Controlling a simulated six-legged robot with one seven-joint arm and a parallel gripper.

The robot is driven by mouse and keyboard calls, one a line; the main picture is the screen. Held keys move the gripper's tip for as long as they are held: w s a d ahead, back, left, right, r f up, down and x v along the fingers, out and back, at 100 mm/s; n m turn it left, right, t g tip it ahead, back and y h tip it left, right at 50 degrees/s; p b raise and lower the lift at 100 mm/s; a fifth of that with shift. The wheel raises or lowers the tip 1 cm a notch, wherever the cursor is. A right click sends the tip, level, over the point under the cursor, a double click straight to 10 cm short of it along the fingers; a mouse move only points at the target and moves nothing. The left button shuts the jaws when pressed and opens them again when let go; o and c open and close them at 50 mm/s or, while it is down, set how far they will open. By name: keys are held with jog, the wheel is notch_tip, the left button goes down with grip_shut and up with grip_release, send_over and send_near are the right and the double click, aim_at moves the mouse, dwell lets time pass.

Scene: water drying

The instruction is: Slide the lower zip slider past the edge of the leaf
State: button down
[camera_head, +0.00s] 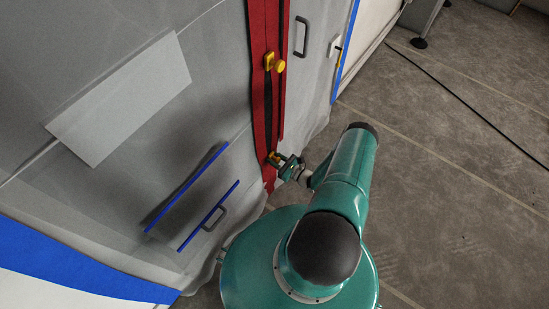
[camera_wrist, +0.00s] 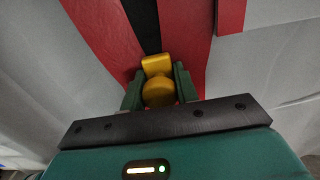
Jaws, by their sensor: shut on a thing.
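The lower zip slider (camera_wrist: 158,88) is a yellow piece with a round knob. In the wrist view it sits between the two green fingers of my gripper (camera_wrist: 160,90), which is shut on it. The head view shows my gripper (camera_head: 290,168) low on the red zip (camera_head: 263,120), with a bit of the yellow lower slider (camera_head: 274,157) showing beside it. In the wrist view, red tapes (camera_wrist: 105,35) spread on both sides of a dark gap above the slider. An upper yellow slider (camera_head: 270,62) sits higher on the zip. I cannot tell which edge is the leaf's.
A grey sheet wall (camera_head: 110,150) carries a pale panel (camera_head: 120,98), blue strips (camera_head: 208,215) and a grey handle (camera_head: 215,218). Another handle (camera_head: 301,37) is right of the zip. The concrete floor (camera_head: 460,160) at right is open, with a dark cable across it.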

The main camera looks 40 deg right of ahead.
jog(key=c, duration=1.1)
grip_release()
jog(key=shift+o, duration=0.2)
jog(key=v, duration=1.4)
